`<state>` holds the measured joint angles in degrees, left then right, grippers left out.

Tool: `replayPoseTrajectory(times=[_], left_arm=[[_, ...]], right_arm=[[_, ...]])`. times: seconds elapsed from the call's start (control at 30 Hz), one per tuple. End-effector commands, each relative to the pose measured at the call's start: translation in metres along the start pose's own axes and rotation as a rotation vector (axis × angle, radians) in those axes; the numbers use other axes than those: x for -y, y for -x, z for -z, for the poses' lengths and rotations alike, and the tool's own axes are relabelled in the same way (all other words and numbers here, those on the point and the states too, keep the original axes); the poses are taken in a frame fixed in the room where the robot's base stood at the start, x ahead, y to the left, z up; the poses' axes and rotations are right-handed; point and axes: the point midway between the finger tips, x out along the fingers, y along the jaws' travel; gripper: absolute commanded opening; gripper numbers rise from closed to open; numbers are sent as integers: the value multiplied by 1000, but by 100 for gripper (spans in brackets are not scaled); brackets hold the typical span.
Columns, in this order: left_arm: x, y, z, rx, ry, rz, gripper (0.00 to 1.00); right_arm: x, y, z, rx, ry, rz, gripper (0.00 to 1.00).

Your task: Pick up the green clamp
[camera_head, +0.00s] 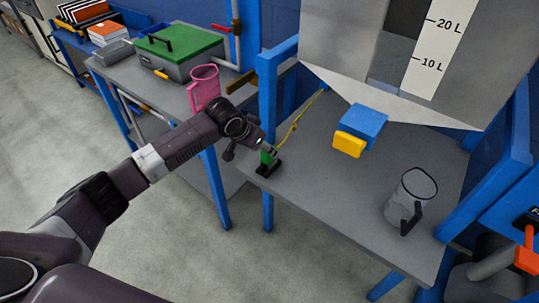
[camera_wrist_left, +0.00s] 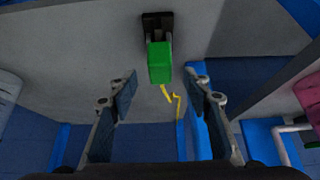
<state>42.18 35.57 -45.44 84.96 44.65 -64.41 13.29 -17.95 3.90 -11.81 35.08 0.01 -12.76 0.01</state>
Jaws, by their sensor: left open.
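The green clamp (camera_wrist_left: 159,62) shows in the left wrist view just beyond my fingertips, roughly centred between them. It has a black base (camera_wrist_left: 157,22) that rests on the grey table. In the head view the clamp (camera_head: 266,158) is near the left front corner of the table, partly hidden by my gripper. My left gripper (camera_wrist_left: 161,88) is open, with nothing between its fingers; in the head view it is at the clamp (camera_head: 268,149). Whether a finger touches the clamp cannot be told. My right gripper is not in view.
A yellow cord (camera_head: 295,124) runs behind the clamp. A blue block with a yellow part (camera_head: 362,125) and a grey jug (camera_head: 411,195) stand to the right on the table (camera_head: 320,205). A pink jug (camera_head: 204,84) and a green-lidded box (camera_head: 178,45) are on the left bench.

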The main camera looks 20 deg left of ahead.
Motion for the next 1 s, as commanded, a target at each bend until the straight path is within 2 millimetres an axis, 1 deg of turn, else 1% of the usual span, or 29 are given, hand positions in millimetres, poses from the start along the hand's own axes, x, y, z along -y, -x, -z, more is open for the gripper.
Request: replayPoseTrajectory(times=[0.17, 0.3, 0.43, 0.7, 1.0], left_arm=[[0, -21, 3, 2, 1, 0, 45], [0, -36, 3, 0, 0, 0, 45], [1, -43, 3, 0, -1, 1, 45], [0, -44, 3, -1, -1, 1, 44], [0, -44, 3, -1, -1, 1, 11]], right_arm=[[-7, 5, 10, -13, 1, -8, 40], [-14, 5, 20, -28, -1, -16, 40], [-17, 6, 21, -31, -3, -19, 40], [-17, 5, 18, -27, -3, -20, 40], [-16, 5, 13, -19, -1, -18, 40]])
